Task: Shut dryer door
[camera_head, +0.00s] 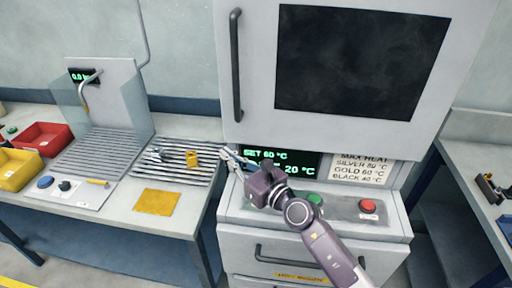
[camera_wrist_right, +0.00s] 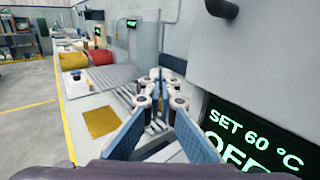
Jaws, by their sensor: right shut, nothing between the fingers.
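The dryer door (camera_head: 260,100) is a pale grey panel with a dark window and a black vertical handle (camera_head: 236,65) on its left side. It covers the front of the dryer, and I see no clear gap at its edges. In the right wrist view only its lower corner and handle end (camera_wrist_right: 222,7) show. My right gripper (camera_head: 228,154) is shut and empty, below the door's lower left corner, in front of the display's left end. Its blue fingers meet ahead in the wrist view (camera_wrist_right: 160,88). My left gripper is out of view.
The display (camera_head: 280,155) reads SET 60 °C. Below are a green button (camera_head: 315,198), a red button (camera_head: 368,206) and a drawer. To the left, a slatted rack (camera_head: 205,172) bears small pieces beside a yellow mat (camera_head: 157,202). Another bench (camera_head: 470,195) stands at right.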

